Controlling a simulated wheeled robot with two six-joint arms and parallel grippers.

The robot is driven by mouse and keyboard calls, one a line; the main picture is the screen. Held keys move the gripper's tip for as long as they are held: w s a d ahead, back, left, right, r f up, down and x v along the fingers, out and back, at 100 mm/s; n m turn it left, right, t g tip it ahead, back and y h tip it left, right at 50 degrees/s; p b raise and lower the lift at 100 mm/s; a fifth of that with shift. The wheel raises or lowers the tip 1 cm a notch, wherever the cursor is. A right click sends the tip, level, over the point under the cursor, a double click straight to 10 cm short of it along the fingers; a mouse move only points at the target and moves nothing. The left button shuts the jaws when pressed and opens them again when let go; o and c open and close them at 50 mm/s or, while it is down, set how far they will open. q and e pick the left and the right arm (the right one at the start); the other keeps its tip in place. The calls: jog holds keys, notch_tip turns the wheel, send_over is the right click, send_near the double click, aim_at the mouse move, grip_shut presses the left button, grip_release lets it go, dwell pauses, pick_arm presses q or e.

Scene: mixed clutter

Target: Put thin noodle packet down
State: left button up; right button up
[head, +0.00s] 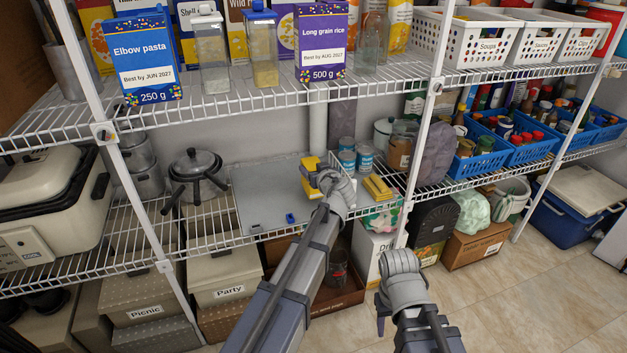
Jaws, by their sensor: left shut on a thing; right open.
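My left gripper (318,182) is at the middle shelf, over the front right part of a grey flat board (262,200). It is shut on a small yellow packet (310,164), which I take to be the thin noodle packet. Most of the packet is hidden by the gripper and wrist, and I cannot tell whether it touches the board. My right gripper (383,312) is open and empty, low in front of the shelving, apart from everything.
Another yellow pack (377,187) lies right of my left wrist. Blue-labelled cans (364,158) stand behind. A dark pot (195,165) stands left of the board. The upper shelf holds an elbow pasta box (147,58) and a rice box (321,42). A white post (424,110) stands at right.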

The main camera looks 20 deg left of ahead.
pick_arm(q)
jog(key=shift+f+b, duration=0.95)
jog(key=shift+f, duration=0.45)
pick_arm(e)
jog(key=shift+f, duration=1.35)
pick_arm(q)
jog(key=shift+f, duration=0.15)
jog(key=o, duration=1.4)
pick_arm(e)
jog(key=shift+f, duration=0.15)
pick_arm(q)
jog(key=shift+s+d+r, duration=0.1)
jog(key=shift+s+r, duration=0.05)
jog(key=shift+r, duration=0.2)
jog(key=p+v, duration=0.3)
jog(key=v, duration=0.8)
jog(key=shift+s+d+p, duration=0.15)
jog(key=shift+s+p, duration=0.05)
jog(key=shift+p, duration=0.1)
pick_arm(e)
notch_tip(320, 180, up, 4)
jog(key=shift+f, duration=0.1)
